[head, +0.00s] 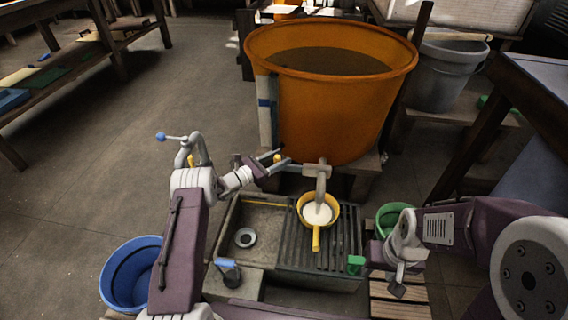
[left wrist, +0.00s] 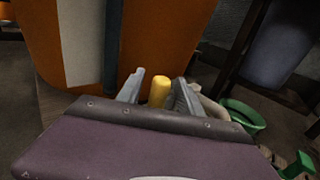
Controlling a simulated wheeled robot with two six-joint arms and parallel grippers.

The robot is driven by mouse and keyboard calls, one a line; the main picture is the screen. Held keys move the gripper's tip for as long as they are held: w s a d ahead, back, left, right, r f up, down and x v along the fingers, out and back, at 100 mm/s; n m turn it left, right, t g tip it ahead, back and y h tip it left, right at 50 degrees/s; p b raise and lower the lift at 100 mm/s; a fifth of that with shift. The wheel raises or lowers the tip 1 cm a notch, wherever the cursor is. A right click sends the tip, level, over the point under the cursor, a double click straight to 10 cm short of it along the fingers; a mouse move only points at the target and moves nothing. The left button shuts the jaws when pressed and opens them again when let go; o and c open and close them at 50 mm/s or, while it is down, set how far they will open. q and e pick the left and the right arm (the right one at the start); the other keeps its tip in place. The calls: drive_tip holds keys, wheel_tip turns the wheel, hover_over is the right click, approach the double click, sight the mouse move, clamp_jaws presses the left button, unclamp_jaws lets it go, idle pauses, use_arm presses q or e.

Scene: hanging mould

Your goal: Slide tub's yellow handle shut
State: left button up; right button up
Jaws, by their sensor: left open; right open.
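The large orange tub (head: 320,110) stands behind the sink, with a grey outlet (head: 318,172) at its lower front. Its yellow handle (head: 277,158) is a small upright stub left of the outlet. My left gripper (head: 276,160) is open, with one finger on each side of the handle. In the left wrist view the handle (left wrist: 160,90) stands between the two fingers (left wrist: 161,92); I cannot tell whether either touches it. A yellow ladle (head: 316,238) holding white stuff sits below the outlet. My right gripper (head: 398,288) is open, low at the right.
The stone sink (head: 232,212) has a ribbed drainboard (head: 345,250) on its right. A blue bucket (head: 118,275) stands at the left, and a green bucket (head: 392,212) at the right. A grey bin (head: 445,75) stands behind. The floor at left is clear.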

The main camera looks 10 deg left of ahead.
use_arm(q)
drive_tip(key=shift+b+x, duration=0.35)
drive_tip(key=shift+x, duration=0.75)
clamp_jaws()
idle(0.6)
